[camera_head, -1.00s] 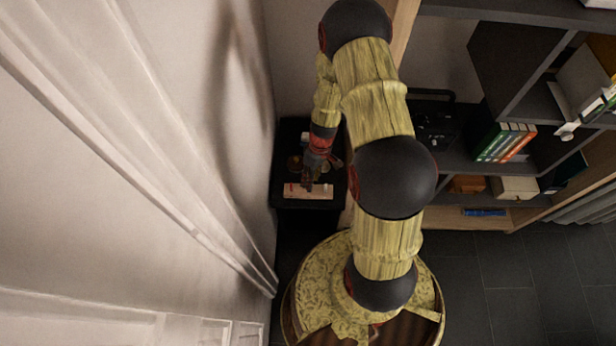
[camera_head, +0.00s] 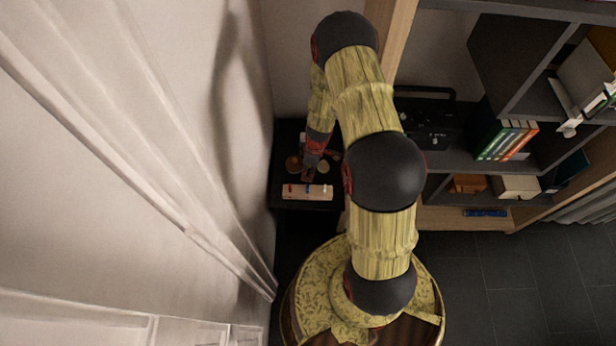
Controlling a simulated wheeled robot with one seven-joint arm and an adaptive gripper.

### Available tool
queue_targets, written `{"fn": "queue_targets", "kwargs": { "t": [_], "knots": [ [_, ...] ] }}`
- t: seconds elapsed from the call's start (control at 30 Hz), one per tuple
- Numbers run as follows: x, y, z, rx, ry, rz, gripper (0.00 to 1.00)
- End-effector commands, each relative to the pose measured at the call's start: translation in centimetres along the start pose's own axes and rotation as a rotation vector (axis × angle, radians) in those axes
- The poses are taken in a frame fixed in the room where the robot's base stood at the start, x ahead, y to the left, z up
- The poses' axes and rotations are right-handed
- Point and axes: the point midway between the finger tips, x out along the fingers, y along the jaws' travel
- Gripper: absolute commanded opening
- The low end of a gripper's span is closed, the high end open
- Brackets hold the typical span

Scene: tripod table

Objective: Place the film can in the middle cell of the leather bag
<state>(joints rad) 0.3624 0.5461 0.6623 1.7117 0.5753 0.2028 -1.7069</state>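A small black table (camera_head: 283,192) stands by the wall. A pale beige, oblong piece (camera_head: 318,195), possibly the leather bag, lies along its front edge. Red, blue and white spots show in a row on it; its cells cannot be made out. My gripper (camera_head: 308,176) points down just behind this piece, near its middle, and looks apart from it. It is too small and dark to tell whether its fingers are open or hold anything. I cannot identify the film can for sure. A round brownish thing (camera_head: 293,163) and a tan round thing (camera_head: 323,166) flank my gripper.
A pale curtain and wall run close along the left of the table. A dark shelf unit (camera_head: 450,165) with books (camera_head: 507,140) and boxes stands to the right. Dark floor tiles at the lower right are clear.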

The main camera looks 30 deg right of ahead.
Motion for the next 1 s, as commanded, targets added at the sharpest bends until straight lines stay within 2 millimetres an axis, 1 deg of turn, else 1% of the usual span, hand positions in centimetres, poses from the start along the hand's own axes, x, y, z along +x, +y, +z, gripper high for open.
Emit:
{"fn": "queue_targets", "kwargs": {
  "t": [0.03,0.13,0.2,0.4,0.9,0.93,1.0],
  "knots": [
    [1.2,-0.1,0.1,0.001,-0.001,-0.003,0.34],
    [2.3,0.0,0.1,0.001,-0.001,-0.001,0.34],
    [2.6,0.0,0.1,0.001,-0.001,0.001,0.34],
    [2.5,0.0,0.0,0.001,-0.001,0.001,0.33],
    [2.4,0.0,0.1,0.001,-0.001,0.0,0.05],
    [2.4,0.0,0.1,0.001,-0.001,0.0,0.03],
    [2.5,0.0,0.1,0.001,-0.001,0.0,0.03]
  ]
}}
